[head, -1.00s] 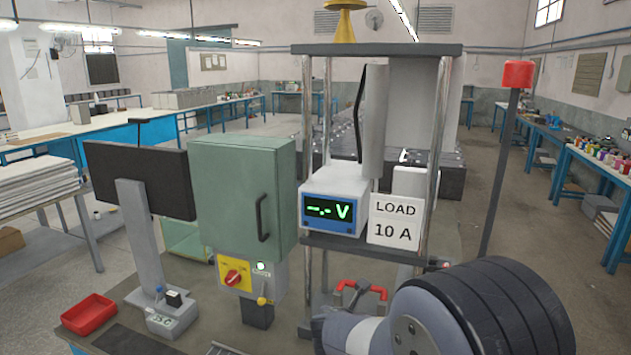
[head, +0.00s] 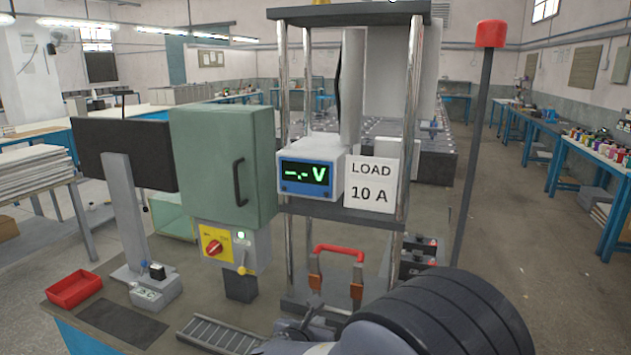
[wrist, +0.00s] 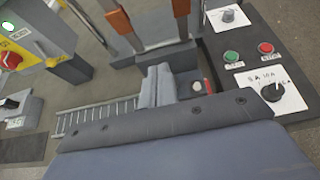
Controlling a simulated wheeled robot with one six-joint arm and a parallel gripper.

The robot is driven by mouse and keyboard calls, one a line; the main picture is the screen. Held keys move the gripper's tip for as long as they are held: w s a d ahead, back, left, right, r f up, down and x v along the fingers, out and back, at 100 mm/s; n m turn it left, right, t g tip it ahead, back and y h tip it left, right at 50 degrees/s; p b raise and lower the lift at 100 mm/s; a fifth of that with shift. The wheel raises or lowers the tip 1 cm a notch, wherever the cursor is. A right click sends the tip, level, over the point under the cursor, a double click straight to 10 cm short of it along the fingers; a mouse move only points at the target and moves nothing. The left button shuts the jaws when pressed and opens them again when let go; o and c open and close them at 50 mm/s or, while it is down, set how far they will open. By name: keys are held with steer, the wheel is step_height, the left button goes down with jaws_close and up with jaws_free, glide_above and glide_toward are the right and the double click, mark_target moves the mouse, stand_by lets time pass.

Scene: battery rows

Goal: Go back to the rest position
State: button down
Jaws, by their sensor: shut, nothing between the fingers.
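My gripper (wrist: 158,86) shows in the wrist view as grey fingers, closed together and empty, above the bench. In the head view my arm fills the lower right, and its far end is low in front of the rack, partly cut off by the frame's bottom edge. The red-handled clamp (head: 339,250) stands upright behind it, apart from my arm. Its orange-brown legs (wrist: 119,22) show at the top of the wrist view.
The rack holds a voltmeter (head: 305,175) reading "-.- V" and a "LOAD 10 A" sign (head: 370,184). A green cabinet (head: 222,165), monitor (head: 127,153), red tray (head: 74,289) and ladder-like strip (head: 220,334) are left. A control panel (wrist: 255,62) is right. A red-topped post (head: 490,35) rises right.

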steer(key=shift+s+a+f+t+b, duration=0.1)
steer(key=shift+s+f+t+b, duration=0.2)
steer(key=shift+f+b, duration=0.45)
steer(key=shift+s+a+f+t+b, duration=0.1)
steer(key=shift+s+f+t+b, duration=0.2)
steer(key=shift+b, duration=0.7)
